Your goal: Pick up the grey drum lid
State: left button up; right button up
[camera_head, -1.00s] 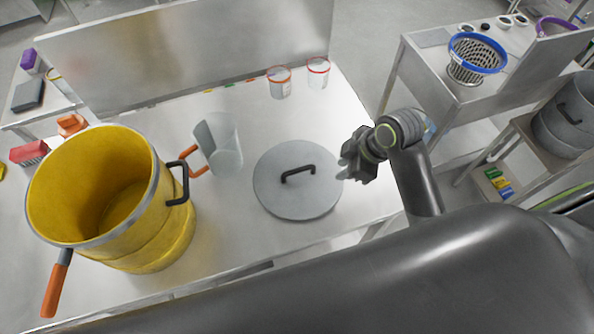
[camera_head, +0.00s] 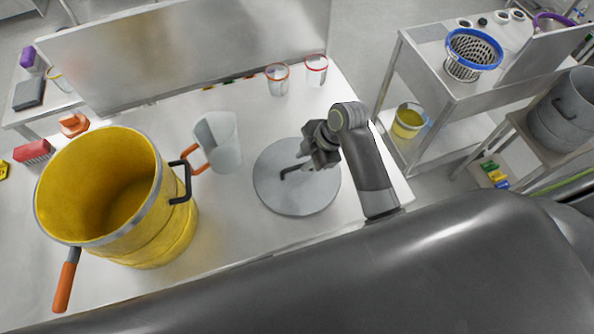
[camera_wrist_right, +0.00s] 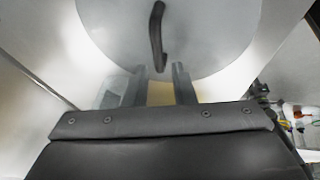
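The grey drum lid (camera_head: 290,202) lies flat on the steel table, with a dark bar handle (camera_head: 289,170) on top. My right gripper (camera_head: 308,160) is over the lid's upper right part and hides the handle's right end in the head view. In the right wrist view the two fingers of the right gripper (camera_wrist_right: 160,72) are apart with nothing between them. The handle (camera_wrist_right: 157,36) shows beyond the fingertips, roughly in line with the gap, on the lid (camera_wrist_right: 205,35). My left gripper is not in view.
Two clear beakers (camera_head: 277,82) (camera_head: 316,72) stand behind. A steel trolley (camera_head: 440,80) stands to the right.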

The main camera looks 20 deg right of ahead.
aim_at(297, 167)
jog(key=shift+a+f, duration=0.2)
jog(key=shift+f, duration=0.3)
jog(key=shift+w+a+f+p, duration=0.15)
jog(key=shift+f+p, duration=0.2)
jog(key=p+x, duration=0.1)
jog(key=x, duration=0.1)
jog(key=shift+w+f, duration=0.25)
jog(key=shift+f, duration=0.15)
jog(key=shift+x, duration=0.85)
jog(key=shift+c, duration=0.4)
grip_shut()
